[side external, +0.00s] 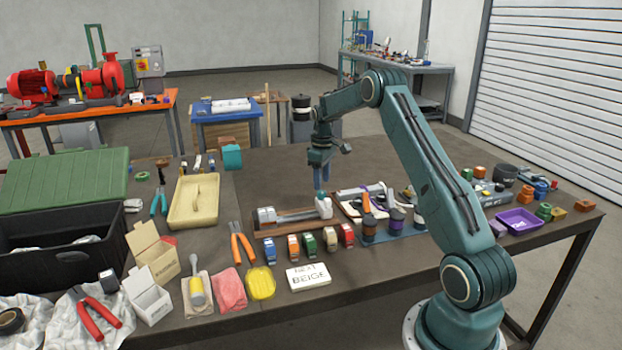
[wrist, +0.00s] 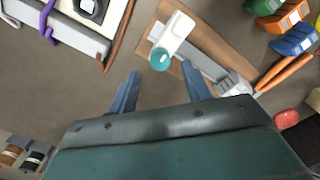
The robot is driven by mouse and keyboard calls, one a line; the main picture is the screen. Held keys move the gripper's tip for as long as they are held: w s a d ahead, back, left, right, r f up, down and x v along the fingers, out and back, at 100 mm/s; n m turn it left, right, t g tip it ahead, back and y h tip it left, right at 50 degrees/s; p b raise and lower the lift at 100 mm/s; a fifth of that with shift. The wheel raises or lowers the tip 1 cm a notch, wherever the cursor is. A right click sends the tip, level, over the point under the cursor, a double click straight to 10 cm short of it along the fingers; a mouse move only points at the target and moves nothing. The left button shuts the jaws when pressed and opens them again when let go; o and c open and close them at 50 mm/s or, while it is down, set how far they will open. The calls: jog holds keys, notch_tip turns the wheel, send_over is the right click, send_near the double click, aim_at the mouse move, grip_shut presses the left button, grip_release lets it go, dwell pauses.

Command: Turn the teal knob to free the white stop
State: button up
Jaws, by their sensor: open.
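The teal knob (wrist: 160,60) shows in the wrist view as a round cap at the end of the white stop (wrist: 176,32). The stop lies over a wooden board (wrist: 208,42) with a grey metal bar along it. My gripper (side external: 321,188) points down above the stop. In the wrist view my gripper (wrist: 161,70) is open, its fingers apart on either side of the knob.
Orange-handled pliers (side external: 241,243) lie left of the board. Several small coloured blocks (side external: 310,243) stand in front of it. Bare table shows behind the board.

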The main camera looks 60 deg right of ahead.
aim_at(322, 191)
notch_tip(322, 191, up, 10)
jog(key=shift+f, duration=0.2)
dwell(0.3)
jog(key=shift+a, duration=0.1)
jog(key=s+a+r+t, duration=0.1)
jog(key=s+a+r, duration=0.1)
jog(key=a+r, duration=0.45)
jog(key=s+a+r+t+h, duration=0.1)
jog(key=s+a+r, duration=0.2)
jog(key=a, duration=0.6)
jog(key=s+a+r+t, duration=0.1)
jog(key=s+a+r, duration=0.1)
jog(key=a+r, duration=0.45)
jog(key=s+a+f+t, duration=0.1)
jog(key=s+a+f, duration=0.2)
jog(key=s+a, duration=0.5)
jog(key=s+a+f+t+y, duration=0.1)
jog(key=s+a+f, duration=0.2)
jog(key=s+a, duration=0.5)
jog(key=s, duration=0.3)
jog(key=shift+s+f+t, duration=0.15)
jog(key=shift+s+t, duration=0.05)
jog(key=shift+t, duration=0.1)
